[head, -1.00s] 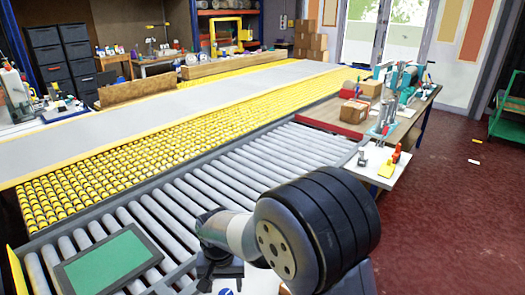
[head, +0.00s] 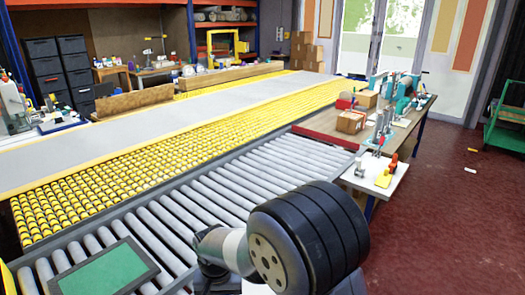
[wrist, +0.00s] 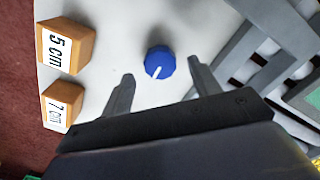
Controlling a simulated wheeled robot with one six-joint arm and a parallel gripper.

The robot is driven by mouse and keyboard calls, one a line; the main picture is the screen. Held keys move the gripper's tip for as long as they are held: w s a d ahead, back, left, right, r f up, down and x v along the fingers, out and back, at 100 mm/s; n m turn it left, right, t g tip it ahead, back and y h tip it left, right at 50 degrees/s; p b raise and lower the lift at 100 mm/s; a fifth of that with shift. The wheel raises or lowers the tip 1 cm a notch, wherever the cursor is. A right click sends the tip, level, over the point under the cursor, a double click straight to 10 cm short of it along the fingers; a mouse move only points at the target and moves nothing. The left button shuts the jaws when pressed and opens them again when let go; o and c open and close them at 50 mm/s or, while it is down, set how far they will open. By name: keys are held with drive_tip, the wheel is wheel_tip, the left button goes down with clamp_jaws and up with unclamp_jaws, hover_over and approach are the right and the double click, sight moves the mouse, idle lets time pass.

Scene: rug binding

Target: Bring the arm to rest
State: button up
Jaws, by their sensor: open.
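My gripper (wrist: 161,70) is open, with its two fingers apart and nothing between them in its grasp. In the wrist view a blue round knob (wrist: 160,62) with a white pointer mark appears between the fingertips, on a white surface (wrist: 105,22). The fingers do not appear to touch it; I cannot tell the height gap. In the head view my arm reaches down at the bottom middle, and the gripper is mostly cut off by the lower edge.
Wooden blocks marked 5 cm (wrist: 67,47) and 7 cm (wrist: 64,104) stand on the white surface. Grey rollers (head: 190,205) and a framed green panel (head: 108,274) lie left of my arm. A workbench (head: 330,124) with tools stands right. Red floor (head: 450,230) is largely clear.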

wheel_tip(320, 180, up, 9)
wheel_tip(320, 180, down, 11)
drive_tip(key=shift+f, duration=0.25)
drive_tip(key=n+p, duration=0.1)
drive_tip(key=n, duration=0.3)
drive_tip(key=n+p, duration=0.2)
drive_tip(key=n, duration=0.2)
wheel_tip(320, 180, up, 10)
drive_tip(key=s+d+m+b, duration=0.1)
drive_tip(key=s+d+b, duration=0.2)
drive_tip(key=d, duration=0.3)
drive_tip(key=shift+s+d+r, duration=0.2)
drive_tip(key=shift+s+r, duration=0.05)
drive_tip(key=shift+s, duration=0.15)
